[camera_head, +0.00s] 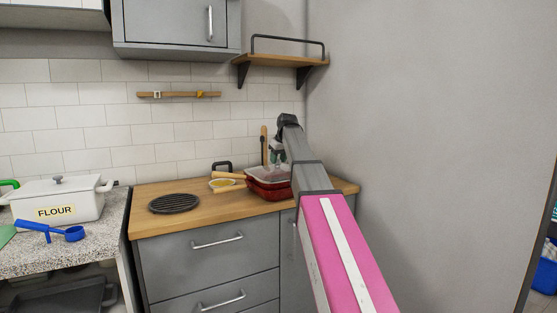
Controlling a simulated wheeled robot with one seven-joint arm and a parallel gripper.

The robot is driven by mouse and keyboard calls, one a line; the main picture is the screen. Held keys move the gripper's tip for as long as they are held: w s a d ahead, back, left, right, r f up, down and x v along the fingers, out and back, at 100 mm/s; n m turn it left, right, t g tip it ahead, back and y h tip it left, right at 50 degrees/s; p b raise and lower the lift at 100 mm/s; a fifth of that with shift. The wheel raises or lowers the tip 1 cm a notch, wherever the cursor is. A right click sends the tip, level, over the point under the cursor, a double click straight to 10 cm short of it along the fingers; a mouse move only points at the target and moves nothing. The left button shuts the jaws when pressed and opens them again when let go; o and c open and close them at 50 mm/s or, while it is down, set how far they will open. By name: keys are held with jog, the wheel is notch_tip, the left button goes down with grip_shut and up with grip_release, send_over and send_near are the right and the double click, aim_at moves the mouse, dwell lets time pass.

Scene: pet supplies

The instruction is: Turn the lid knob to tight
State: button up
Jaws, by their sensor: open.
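My arm reaches up and right of centre to the back of the wooden counter. My gripper (278,158), small in the view, points down just above a red container (268,189) with a pale or clear top. I cannot tell whether it touches that top, and the gripper and arm hide part of it. The jaws are open, with nothing seen held in them. I cannot make out a knob on the red container. A white FLOUR canister (57,201) stands at the left, with a small grey knob (58,180) on its lid, far from my gripper.
The wooden counter (190,220) also holds a round black trivet (174,203), a yellow-topped shallow dish (222,184) and long wooden handles. A blue scoop (50,230) lies on the speckled counter. A shelf (283,60) hangs above my gripper; a grey wall stands at right.

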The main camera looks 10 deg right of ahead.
grip_shut()
jog(key=shift+m, duration=0.4)
grip_release()
